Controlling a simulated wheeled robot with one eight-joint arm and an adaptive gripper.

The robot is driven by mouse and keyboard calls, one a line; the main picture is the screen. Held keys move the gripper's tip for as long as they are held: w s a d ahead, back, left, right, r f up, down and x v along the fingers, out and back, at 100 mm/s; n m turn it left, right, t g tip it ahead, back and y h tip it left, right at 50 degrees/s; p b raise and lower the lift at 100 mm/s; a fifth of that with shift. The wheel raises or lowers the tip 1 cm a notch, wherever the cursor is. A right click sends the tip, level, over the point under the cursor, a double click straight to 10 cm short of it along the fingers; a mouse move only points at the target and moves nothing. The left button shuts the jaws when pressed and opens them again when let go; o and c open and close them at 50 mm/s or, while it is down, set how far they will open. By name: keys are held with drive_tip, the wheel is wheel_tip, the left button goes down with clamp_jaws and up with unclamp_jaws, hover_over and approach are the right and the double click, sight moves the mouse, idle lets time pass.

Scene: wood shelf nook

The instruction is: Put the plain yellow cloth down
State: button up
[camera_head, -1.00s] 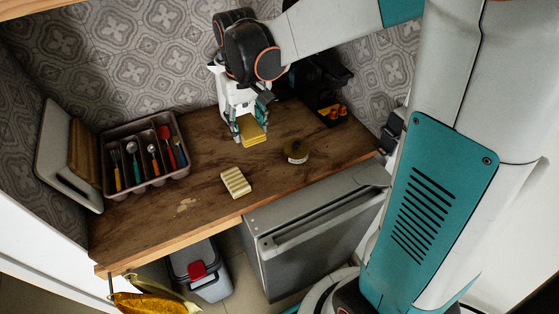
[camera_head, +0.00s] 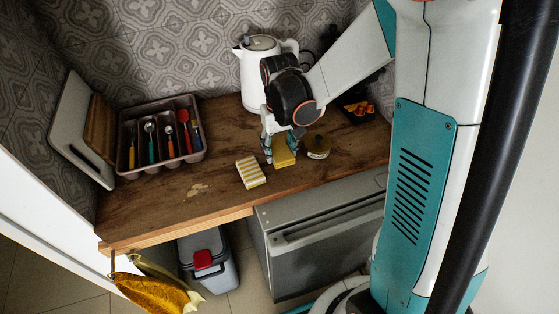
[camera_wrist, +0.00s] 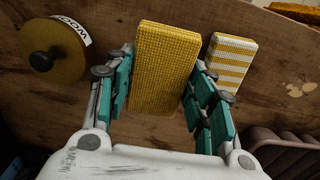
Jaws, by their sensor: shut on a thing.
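The plain yellow cloth (camera_head: 283,155) is a folded yellow block between the fingers of my gripper (camera_head: 279,152), low over the wooden counter near its front edge. In the wrist view, the same cloth (camera_wrist: 164,65) stands out between the teal finger pads of my gripper (camera_wrist: 160,95), which is shut on it. I cannot tell whether the cloth touches the counter. A yellow-and-white striped cloth (camera_head: 250,172) lies just left of it, apart from it; the striped cloth also shows in the wrist view (camera_wrist: 229,60).
A round lidded jar (camera_head: 317,148) stands close on the right. A white kettle (camera_head: 255,75) stands behind my gripper. A cutlery tray (camera_head: 187,160) and leaning boards (camera_head: 82,130) are at the left. The wooden counter (camera_head: 222,150) is clear between tray and cloths.

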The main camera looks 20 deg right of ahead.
sight(280, 159)
drive_tip(key=shift+f+b, duration=0.7)
drive_tip(key=shift+f, duration=1.55)
drive_tip(key=shift+f, duration=0.15)
drive_tip(key=shift+f, duration=0.1)
drive_tip(key=o, duration=1)
drive_tip(key=shift+f+b, duration=0.1)
drive_tip(key=shift+b, duration=0.2)
